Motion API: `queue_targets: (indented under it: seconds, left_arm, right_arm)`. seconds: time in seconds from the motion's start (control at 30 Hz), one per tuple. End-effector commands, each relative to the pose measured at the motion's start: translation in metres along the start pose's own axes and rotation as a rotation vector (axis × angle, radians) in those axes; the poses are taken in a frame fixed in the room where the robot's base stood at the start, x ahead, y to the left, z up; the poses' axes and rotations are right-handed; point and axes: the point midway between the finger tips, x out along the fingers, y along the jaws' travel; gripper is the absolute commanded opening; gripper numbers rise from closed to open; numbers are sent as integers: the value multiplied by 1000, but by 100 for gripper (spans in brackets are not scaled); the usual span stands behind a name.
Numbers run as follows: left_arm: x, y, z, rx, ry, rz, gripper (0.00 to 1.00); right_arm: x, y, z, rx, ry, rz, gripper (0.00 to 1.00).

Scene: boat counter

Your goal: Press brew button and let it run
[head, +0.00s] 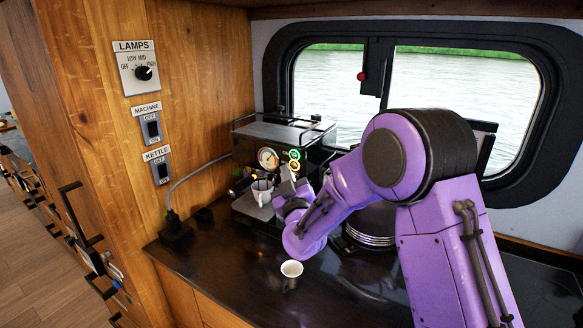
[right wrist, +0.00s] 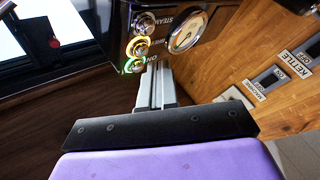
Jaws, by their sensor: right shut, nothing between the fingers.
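The coffee machine (head: 285,132) stands at the back of the counter against the wood wall. On its front are a round gauge (head: 267,158), a green-lit ON button (head: 294,154) and a yellow-lit brew button (head: 294,167). The right wrist view shows the brew button (right wrist: 140,47) between the unlit steam button (right wrist: 145,22) and the ON button (right wrist: 133,66). My right gripper (right wrist: 158,68) is shut and empty, its tips close to the button panel; I cannot tell if they touch. A white cup (head: 262,192) sits at the machine's front. My left gripper is not in view.
A dark ridged vessel (head: 370,228) is partly hidden behind that arm. Lamps, machine and kettle switches (head: 151,127) are on the left wall. A cord (head: 190,180) runs to the machine.

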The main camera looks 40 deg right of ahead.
Motion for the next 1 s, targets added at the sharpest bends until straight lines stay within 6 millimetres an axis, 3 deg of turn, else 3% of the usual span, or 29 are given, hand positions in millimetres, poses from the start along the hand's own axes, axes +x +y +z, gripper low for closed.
queue_targets:
  seconds: [0.53,1.0]
  left_arm:
    - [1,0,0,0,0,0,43]
    - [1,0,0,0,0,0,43]
  right_arm:
    - [-39,-29,-29,0,1,-1,0]
    - [-42,-30,-30,0,0,0,0]
